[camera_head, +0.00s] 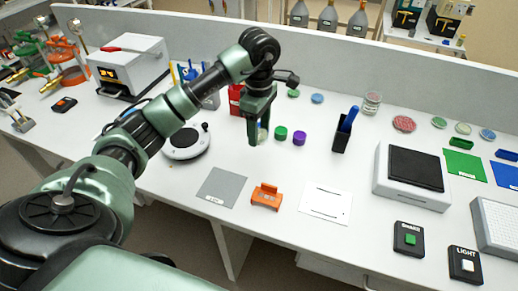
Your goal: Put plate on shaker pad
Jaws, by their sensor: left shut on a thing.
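My left gripper (258,138) hangs pointing down above the middle of the bench. It is shut on a small pale round plate (263,134), mostly hidden between the fingers and held clear of the bench. The shaker (406,195) is a white box at the right with a dark, empty-looking shaker pad (415,168) on top. The gripper is well to the left of the pad. A black box with a green button (409,239), labelled SHAKE, sits in front of the shaker. My right gripper is not in view.
Near the gripper stand green and purple caps (299,138) and a black holder (341,139) with a blue item. A grey mat (222,186), orange block (266,196) and white sheet (327,204) lie in front. Dishes (404,124) lie behind the shaker.

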